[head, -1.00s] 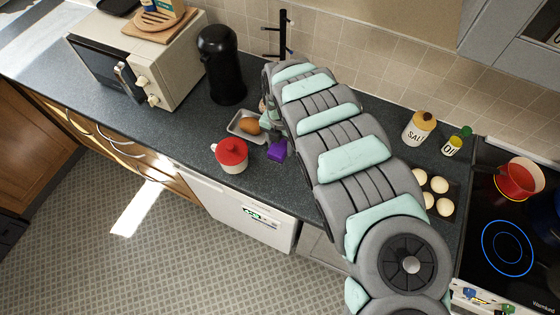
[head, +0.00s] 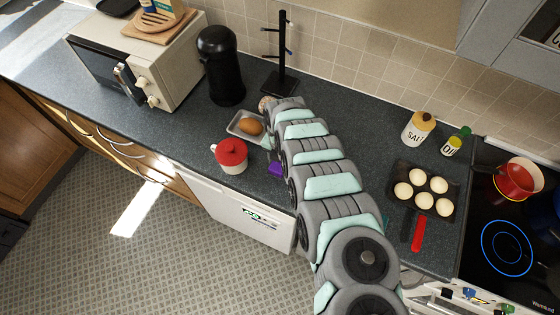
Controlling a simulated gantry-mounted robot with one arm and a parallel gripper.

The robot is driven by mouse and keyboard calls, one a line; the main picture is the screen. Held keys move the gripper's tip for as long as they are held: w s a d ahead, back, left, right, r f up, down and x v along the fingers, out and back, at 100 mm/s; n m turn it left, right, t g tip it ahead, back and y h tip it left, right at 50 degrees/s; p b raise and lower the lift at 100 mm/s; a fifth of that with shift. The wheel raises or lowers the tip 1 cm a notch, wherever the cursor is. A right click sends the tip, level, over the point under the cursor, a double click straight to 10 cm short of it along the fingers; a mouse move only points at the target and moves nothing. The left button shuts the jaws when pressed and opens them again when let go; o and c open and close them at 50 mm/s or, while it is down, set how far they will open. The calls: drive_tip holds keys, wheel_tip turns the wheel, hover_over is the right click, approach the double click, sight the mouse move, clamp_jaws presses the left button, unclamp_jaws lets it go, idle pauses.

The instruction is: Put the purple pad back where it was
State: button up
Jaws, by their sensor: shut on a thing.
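The purple pad (head: 275,169) shows as a small patch beside my arm, to the right of the white mug with the red lid. My arm covers much of it. My gripper (head: 271,157) is at the far end of the arm, just above the pad in the picture. It is shut on the purple pad, though the arm hides most of the fingers. I cannot tell whether the pad touches the counter.
A red-lidded mug (head: 231,157) and a tray (head: 236,129) with a brown egg-shaped thing stand left of the gripper. A black mug tree (head: 281,80) stands behind.

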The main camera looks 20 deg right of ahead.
drive_tip(key=shift+f, duration=0.2)
drive_tip(key=o, duration=1.3)
drive_tip(key=shift+r, duration=0.15)
